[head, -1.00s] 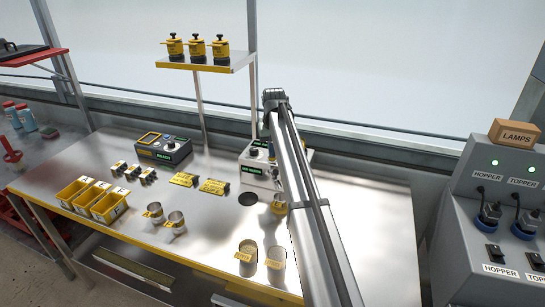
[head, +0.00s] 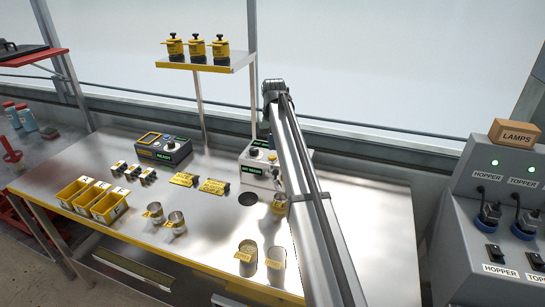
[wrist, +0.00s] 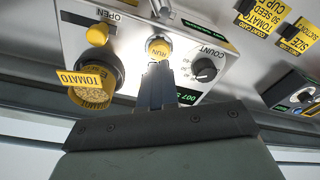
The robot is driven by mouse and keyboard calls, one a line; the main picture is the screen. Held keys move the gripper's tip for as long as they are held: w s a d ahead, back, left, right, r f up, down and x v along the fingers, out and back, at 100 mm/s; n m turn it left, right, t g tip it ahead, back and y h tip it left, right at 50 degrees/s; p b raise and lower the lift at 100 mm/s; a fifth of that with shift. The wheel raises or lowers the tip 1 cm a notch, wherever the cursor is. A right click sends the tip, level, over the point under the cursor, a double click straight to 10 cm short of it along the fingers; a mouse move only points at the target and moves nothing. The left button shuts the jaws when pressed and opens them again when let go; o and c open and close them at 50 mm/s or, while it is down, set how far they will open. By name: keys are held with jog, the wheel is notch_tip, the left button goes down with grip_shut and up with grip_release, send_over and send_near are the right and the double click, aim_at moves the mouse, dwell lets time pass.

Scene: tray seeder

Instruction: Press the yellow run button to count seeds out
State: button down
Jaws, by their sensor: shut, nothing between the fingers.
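The yellow run button (wrist: 158,49) sits in the middle of the seeder panel (wrist: 135,18) in the wrist view, under the word RUN. My gripper (wrist: 158,72) is shut and empty, its fingertips right at the button and overlapping its lower edge. I cannot tell whether they touch it. A black COUNT knob (wrist: 204,69) is right of the button, with a green display (wrist: 188,98) partly hidden by my fingers. A yellow OPEN knob (wrist: 97,34) and a TOMATO seed pot (wrist: 94,88) are to the left. In the head view my arm partly covers the seeder (head: 257,174), its display reading NOT READY.
A yellow-labelled cup (head: 279,204) stands beside my arm, and two cups (head: 248,262) are at the front edge. A READY box (head: 164,150) and yellow bins (head: 108,208) stand left. A LAMPS cabinet (head: 480,245) is on the right. Bare table lies right of my arm.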

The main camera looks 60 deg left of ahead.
aim_at(273, 156)
notch_tip(273, 156, up, 5)
jog(key=shift+f, duration=0.1)
dwell(0.6)
jog(key=shift+w, duration=0.1)
